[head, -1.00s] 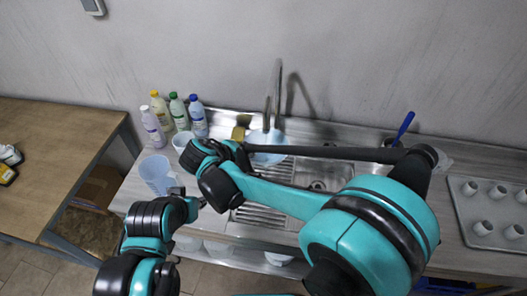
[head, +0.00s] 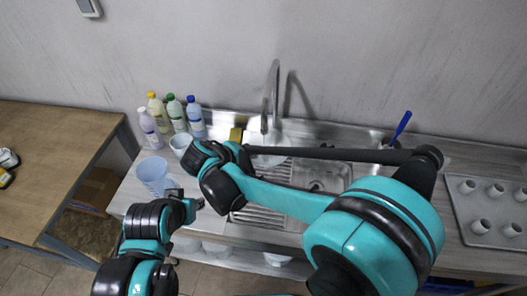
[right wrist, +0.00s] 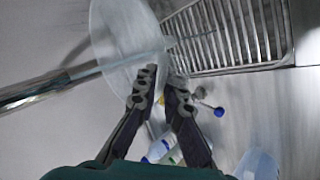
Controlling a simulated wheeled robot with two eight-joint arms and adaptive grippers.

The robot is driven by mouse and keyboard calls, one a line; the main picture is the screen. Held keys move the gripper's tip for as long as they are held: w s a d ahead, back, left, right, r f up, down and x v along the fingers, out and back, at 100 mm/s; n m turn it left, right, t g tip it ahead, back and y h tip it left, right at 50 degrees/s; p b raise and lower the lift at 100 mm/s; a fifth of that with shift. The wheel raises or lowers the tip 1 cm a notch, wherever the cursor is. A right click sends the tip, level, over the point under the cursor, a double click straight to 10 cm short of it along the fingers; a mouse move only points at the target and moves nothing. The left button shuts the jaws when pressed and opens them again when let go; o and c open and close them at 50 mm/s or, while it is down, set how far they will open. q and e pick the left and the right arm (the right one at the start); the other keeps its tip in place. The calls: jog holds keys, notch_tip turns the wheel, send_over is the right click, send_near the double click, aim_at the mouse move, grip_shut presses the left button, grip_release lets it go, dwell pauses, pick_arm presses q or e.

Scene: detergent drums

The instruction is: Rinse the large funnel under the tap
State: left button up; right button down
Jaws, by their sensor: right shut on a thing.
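The large funnel (right wrist: 118,38) is a pale, translucent, wide cone in the right wrist view. My right gripper (right wrist: 162,88) is shut on its edge. In the head view the funnel (head: 266,159) shows in part over the sink, below the tap (head: 273,85), with my right arm hiding the rest. The tap's metal pipe (right wrist: 30,93) runs up to the funnel in the wrist view; I cannot tell whether they touch. Running water cannot be made out clearly.
Several detergent bottles (head: 172,113) stand at the counter's back left, with pale blue cups (head: 154,174) before them. The sink (head: 322,177) has a ribbed drainboard (head: 262,215). A blue-handled brush (head: 402,124) stands behind. A tray of small white cups (head: 468,231) is at right.

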jog(key=s+d, duration=0.2)
jog(key=d, duration=1)
jog(key=shift+s, duration=0.25)
jog(key=shift+f, duration=0.1)
dwell(1.7)
